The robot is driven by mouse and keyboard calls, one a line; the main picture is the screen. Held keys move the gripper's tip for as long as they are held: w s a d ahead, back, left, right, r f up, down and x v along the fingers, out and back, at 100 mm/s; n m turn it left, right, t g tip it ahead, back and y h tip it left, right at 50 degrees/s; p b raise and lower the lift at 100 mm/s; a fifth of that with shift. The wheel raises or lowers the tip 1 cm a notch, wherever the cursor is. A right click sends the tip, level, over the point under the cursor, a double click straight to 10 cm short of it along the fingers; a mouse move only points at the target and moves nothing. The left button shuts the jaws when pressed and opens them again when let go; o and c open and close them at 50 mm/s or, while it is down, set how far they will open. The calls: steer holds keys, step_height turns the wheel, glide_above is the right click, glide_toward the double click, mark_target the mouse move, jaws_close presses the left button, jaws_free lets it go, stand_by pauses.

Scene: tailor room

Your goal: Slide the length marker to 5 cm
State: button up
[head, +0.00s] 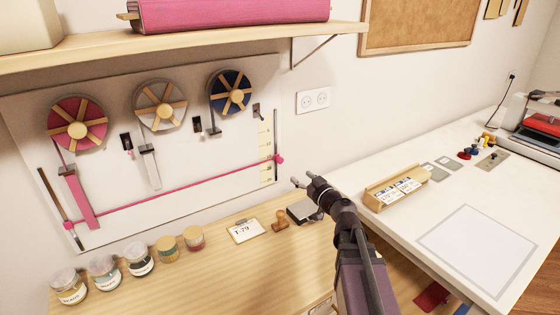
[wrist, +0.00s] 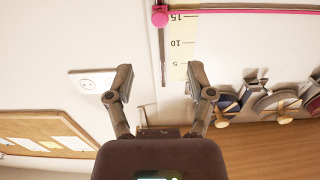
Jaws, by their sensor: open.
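The length marker is a pink knob (head: 278,159) on a dark rod (head: 275,130), at the right end of a pink band. In the wrist view, which looks upside down, the pink knob (wrist: 160,17) sits on the rod near the 15 mark.
Ribbon spools (head: 160,104) hang on the board left of the scale. A shelf (head: 200,45) juts out above. A stamp (head: 280,220), a T-79 card (head: 245,231) and several jars (head: 140,259) stand on the wooden table below. A socket (head: 313,100) is on the wall.

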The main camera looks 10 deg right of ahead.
mark_target(281, 161)
steer(key=x, duration=1.3)
steer(key=shift+w, duration=0.1)
jaws_close()
